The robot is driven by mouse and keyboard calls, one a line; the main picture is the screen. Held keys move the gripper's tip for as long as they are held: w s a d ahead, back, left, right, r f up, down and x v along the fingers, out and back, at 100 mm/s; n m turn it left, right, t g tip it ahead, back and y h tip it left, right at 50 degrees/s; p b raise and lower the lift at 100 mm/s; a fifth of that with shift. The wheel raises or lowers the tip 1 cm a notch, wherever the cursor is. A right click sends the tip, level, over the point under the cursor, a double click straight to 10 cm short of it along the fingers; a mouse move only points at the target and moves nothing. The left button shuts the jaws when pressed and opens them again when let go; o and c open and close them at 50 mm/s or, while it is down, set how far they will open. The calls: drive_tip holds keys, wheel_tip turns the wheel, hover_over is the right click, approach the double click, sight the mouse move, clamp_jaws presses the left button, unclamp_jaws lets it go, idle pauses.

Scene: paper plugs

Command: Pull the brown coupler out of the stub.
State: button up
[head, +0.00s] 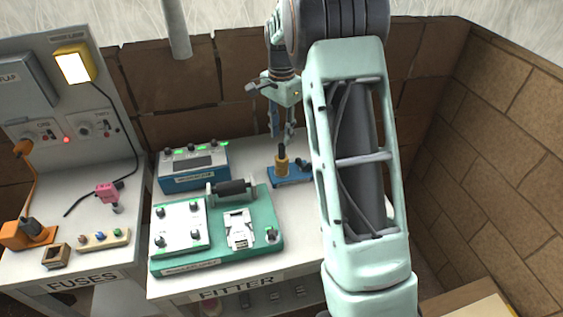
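A small mustard-brown cylinder (281,165) stands upright on a blue base (299,179) at the back of the fitter table. A dark, narrower piece (282,150) sticks up from its top. I take these as the coupler and stub, but cannot tell where one ends and the other begins. My gripper (282,136) points down just above the dark piece. Its two fingers are apart, with a gap between them and nothing visibly held. Whether a fingertip touches the piece is too small to tell.
A green fitter unit (265,245) with a black handle and a blue meter box (194,171) stand left of the blue base. Further left is the fuses bench (104,249) with small parts. A brick wall (215,92) closes the back. My arm hides the table's right side.

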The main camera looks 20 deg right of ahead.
sight(282, 145)
drive_tip(key=shift+f, duration=0.1)
drive_tip(key=shift+f+b, duration=1.15)
drive_tip(key=shift+f, duration=0.75)
drive_tip(key=shift+c, duration=0.6)
clamp_jaws()
